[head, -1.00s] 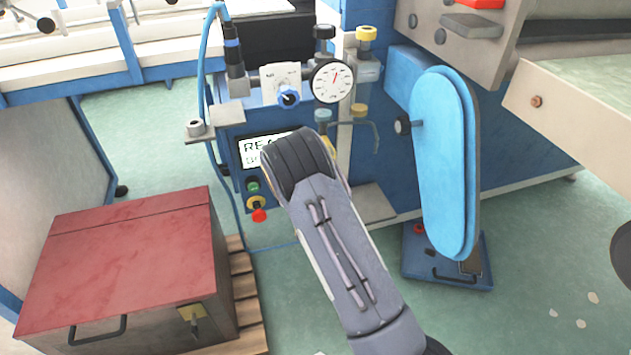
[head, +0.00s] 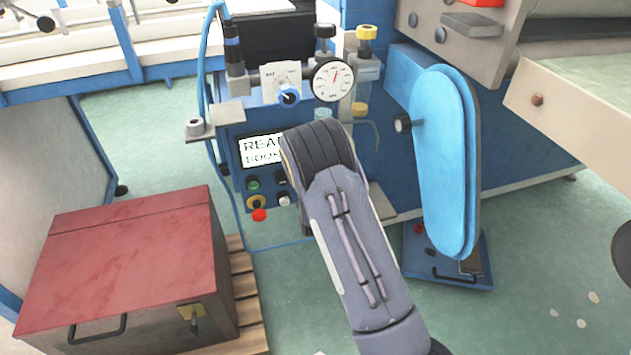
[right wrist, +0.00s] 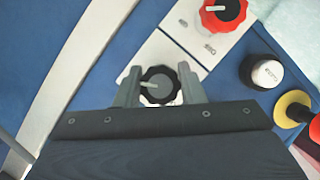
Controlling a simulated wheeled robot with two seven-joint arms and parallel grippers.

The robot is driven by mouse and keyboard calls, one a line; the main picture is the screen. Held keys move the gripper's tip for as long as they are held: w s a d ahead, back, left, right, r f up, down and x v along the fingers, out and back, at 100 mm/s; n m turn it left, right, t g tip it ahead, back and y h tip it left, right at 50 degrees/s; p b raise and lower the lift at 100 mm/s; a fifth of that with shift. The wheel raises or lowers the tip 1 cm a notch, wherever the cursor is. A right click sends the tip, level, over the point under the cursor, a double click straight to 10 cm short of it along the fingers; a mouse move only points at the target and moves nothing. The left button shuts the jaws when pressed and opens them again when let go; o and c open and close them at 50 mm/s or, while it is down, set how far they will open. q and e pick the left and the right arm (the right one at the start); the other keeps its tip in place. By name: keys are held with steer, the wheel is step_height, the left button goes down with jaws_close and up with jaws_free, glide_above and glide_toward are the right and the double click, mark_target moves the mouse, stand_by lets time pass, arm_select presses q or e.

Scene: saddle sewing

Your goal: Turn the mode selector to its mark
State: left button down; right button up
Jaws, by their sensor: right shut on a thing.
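In the right wrist view a black scalloped knob (right wrist: 160,94), which looks like the mode selector, has a pale pointer bar directed to the left of the picture. My right gripper (right wrist: 159,74) is shut on this knob, one finger on each side. A white label plate (right wrist: 165,50) lies behind it, with pale patches near the fingertips. I cannot tell which is the mark. In the head view my right forearm hides the gripper and the knob. My left gripper is not in view.
A red knob (right wrist: 222,14), a white button (right wrist: 267,73) and a red button on a yellow ring (right wrist: 293,108) are near the gripper. The head view shows a partly covered display (head: 262,149), a pressure gauge (head: 332,80), a blue guard (head: 443,160) and a red-lidded box (head: 125,250).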

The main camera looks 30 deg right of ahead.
steer(key=o, duration=1)
steer(key=p+v, duration=0.2)
steer(key=v, duration=0.6)
steer(key=shift+w, duration=0.1)
